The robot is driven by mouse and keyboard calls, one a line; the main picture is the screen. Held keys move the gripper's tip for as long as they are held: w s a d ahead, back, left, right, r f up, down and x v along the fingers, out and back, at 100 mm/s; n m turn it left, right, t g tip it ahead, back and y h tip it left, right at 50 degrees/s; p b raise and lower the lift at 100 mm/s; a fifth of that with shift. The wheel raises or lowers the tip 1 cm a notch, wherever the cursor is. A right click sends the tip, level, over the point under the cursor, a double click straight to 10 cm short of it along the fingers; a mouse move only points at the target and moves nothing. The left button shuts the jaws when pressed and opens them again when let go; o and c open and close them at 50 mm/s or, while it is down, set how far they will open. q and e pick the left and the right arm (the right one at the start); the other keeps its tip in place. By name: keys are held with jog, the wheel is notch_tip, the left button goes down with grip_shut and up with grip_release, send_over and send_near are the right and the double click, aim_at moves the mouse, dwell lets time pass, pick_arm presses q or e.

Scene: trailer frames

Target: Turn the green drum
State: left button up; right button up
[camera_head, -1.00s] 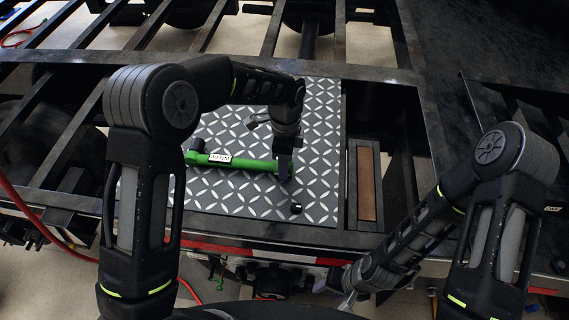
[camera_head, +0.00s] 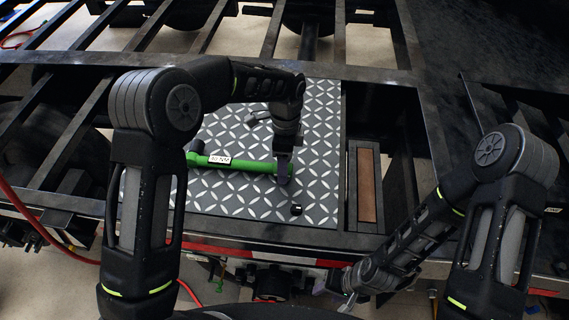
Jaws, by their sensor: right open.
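A long green tool (camera_head: 245,164) with a white label near its dark left end lies on the patterned metal plate. I cannot make out a clear green drum. A small green part (camera_head: 219,283) shows below the trailer's front edge. My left gripper (camera_head: 284,172) points down at the tool's right end; its fingers are too dark to tell whether they grip it. My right gripper (camera_head: 346,301) is open, low at the front below the trailer's edge, right of the small green part. Its fingertips are small and partly hidden in shadow.
The patterned plate (camera_head: 225,200) sits within the dark trailer frame (camera_head: 385,75). A brown block (camera_head: 366,184) lies in a slot right of it. A red and white strip (camera_head: 225,249) runs along the front edge. A red hose (camera_head: 30,215) hangs at the left.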

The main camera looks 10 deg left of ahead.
pick_arm(q)
jog(key=r, duration=0.2)
jog(key=r+b, duration=0.1)
jog(key=r, duration=0.1)
jog(key=w+r+b, duration=0.1)
jog(key=r, duration=0.1)
jog(key=shift+r, duration=0.85)
